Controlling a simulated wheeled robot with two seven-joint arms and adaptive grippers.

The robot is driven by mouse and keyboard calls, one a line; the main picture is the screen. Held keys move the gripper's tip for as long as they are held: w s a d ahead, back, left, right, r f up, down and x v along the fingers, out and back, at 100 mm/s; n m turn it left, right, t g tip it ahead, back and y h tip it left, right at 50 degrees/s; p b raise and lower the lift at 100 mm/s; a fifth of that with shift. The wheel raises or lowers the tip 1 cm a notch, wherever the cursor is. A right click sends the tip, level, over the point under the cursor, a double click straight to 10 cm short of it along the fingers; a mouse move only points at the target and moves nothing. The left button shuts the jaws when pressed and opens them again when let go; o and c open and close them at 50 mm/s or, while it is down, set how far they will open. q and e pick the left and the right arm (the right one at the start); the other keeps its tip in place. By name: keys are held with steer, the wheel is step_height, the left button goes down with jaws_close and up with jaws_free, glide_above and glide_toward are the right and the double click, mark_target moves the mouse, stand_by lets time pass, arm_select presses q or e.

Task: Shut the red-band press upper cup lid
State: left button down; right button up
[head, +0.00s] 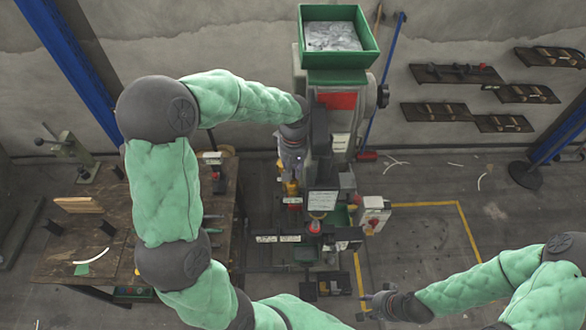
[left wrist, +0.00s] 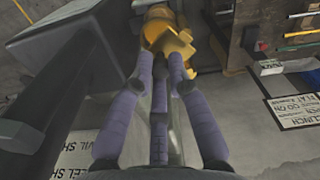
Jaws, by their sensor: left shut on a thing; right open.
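The red-band press (head: 336,101) stands upright at the middle back, with a red band on its front and an open green bin (head: 340,62) of small metal parts on top. My left gripper (head: 291,172) is at the press's left side. In the left wrist view its purple fingers (left wrist: 160,75) close on a yellow piece (left wrist: 168,32), which also shows in the head view (head: 292,188). I cannot tell whether this piece is the upper cup lid; no other lid is clear. My right gripper (head: 372,303) is open and empty, low at the front right, away from the press.
A wooden workbench (head: 215,262) is at the left. A white and red box (head: 374,215) sits at the press's right side. Label plates (left wrist: 305,108) show beside the fingers. The floor inside the yellow line (head: 420,245) is clear. Shelves (head: 455,74) hang on the right wall.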

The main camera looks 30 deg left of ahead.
arm_select(q)
steer(key=m, duration=0.2)
steer(key=m+b, duration=0.1)
steer(key=shift+s+d+f, duration=0.15)
steer(key=shift+s+d, duration=0.15)
steer(key=shift+d, duration=0.1)
steer(key=shift+s+d+m+b, duration=0.15)
steer(key=shift+s+m+b, duration=0.15)
steer(key=shift+m, duration=0.85)
steer(key=shift+s+d+m+b, duration=0.15)
steer(key=shift+s+m+b, duration=0.1)
steer(key=shift+m, duration=0.9)
steer(key=c, duration=1.2)
jaws_free()
step_height(320, 180, up, 12)
steer(key=shift+r, duration=0.1)
